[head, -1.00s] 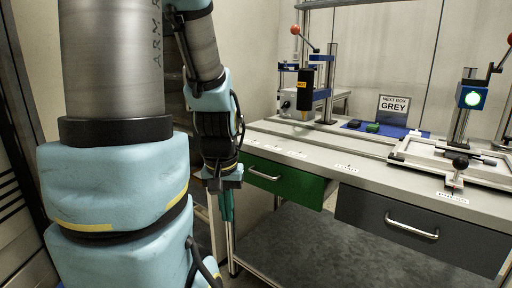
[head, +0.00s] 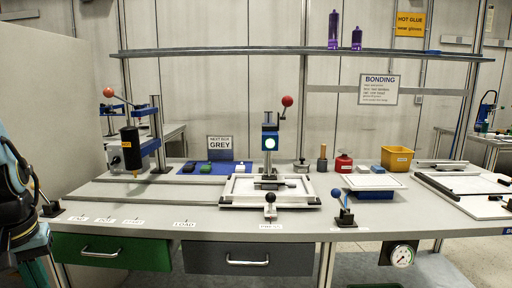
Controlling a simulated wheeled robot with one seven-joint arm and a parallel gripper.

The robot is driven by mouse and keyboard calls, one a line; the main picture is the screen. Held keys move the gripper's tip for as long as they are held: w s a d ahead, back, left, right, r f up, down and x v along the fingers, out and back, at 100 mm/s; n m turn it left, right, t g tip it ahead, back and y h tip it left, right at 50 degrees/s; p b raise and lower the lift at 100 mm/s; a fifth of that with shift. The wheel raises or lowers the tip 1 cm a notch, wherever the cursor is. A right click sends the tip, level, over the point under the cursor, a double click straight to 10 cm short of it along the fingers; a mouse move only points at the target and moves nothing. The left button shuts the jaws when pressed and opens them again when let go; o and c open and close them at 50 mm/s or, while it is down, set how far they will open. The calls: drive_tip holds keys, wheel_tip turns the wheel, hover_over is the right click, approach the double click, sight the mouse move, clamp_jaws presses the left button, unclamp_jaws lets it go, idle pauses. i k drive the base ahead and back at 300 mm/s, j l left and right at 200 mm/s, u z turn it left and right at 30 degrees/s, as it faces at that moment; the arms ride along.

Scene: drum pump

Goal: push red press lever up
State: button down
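The red press lever (head: 287,101) has a round red ball on a short rod. It points up and slightly right from the top of the middle press (head: 269,143), which has a blue head with a lit white disc. My gripper (head: 36,268) is at the lower left edge, hanging below my dark wrist beside the bench front. It is far left of the press and apart from it. Its fingers are cut off and dark, so I cannot tell whether they are open.
An orange-ball lever (head: 108,92) sits on the left stand with a black cylinder (head: 130,148). A white frame (head: 240,190) lies under the press. A black-knob lever (head: 270,199) and a blue-knob lever (head: 338,196) stand at the front. A shelf (head: 300,51) runs behind.

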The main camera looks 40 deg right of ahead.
sight(287, 101)
drive_tip(key=z, duration=1.3)
